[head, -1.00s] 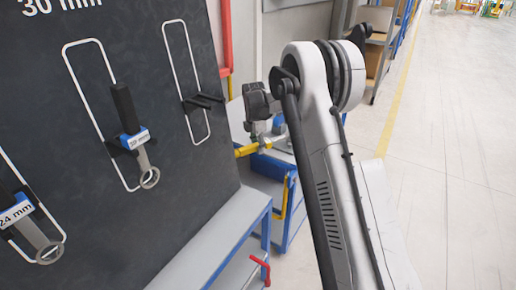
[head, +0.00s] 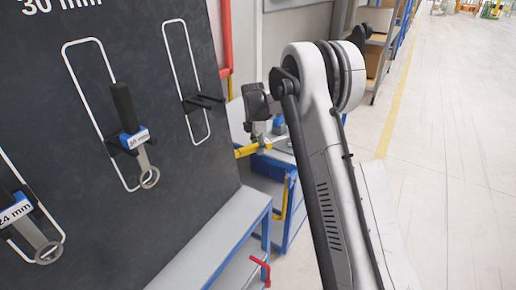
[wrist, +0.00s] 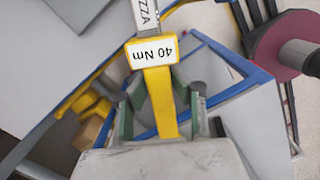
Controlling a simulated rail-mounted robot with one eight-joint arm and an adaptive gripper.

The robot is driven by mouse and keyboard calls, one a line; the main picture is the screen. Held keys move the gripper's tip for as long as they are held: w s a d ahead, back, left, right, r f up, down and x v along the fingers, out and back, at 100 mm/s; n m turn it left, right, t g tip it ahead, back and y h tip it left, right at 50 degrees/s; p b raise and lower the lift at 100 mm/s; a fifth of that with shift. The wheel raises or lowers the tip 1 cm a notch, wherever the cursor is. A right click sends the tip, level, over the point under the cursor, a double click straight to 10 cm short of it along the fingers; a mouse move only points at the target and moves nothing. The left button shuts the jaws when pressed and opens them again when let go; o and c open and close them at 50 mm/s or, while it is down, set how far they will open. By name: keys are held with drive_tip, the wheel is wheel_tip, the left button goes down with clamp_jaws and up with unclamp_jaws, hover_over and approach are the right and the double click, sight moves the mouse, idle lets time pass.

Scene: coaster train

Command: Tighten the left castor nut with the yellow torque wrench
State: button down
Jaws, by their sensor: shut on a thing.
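The yellow torque wrench (wrist: 157,95) lies between the green-padded fingers of my gripper (wrist: 160,120) in the wrist view. Its "40 Nm" label reads upside down, and its grey shaft runs out of the top of the picture. In the head view, the yellow wrench (head: 246,151) shows beside my gripper (head: 263,145), low behind the board. A dark red wheel (wrist: 285,45) with a grey hub is at the upper right of the wrist view, apart from the wrench; I cannot tell if it is a castor. The wrench's far end and the left castor nut are not visible.
The dark tool board (head: 120,60) holds a 30 mm wrench (head: 133,135) and a 24 mm wrench (head: 35,238); the rightmost outline is empty. A blue-framed bench (head: 225,235) stands below. Clear floor (head: 450,130) lies at right.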

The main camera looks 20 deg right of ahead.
drive_tip(key=shift+f+b, duration=0.4)
drive_tip(key=shift+f, duration=0.15)
idle(0.8)
drive_tip(key=shift+w+a+m+b, duration=0.2)
drive_tip(key=shift+w+m+b, duration=0.25)
drive_tip(key=shift+w+m, duration=0.95)
idle(1.5)
drive_tip(key=shift+w+d+m, duration=0.15)
drive_tip(key=shift+w+m, duration=0.85)
drive_tip(key=shift+w, duration=0.95)
idle(1.3)
drive_tip(key=shift+s+b, duration=0.1)
drive_tip(key=shift+b, duration=0.2)
drive_tip(key=shift+s+n, duration=0.3)
drive_tip(key=shift+s, duration=0.05)
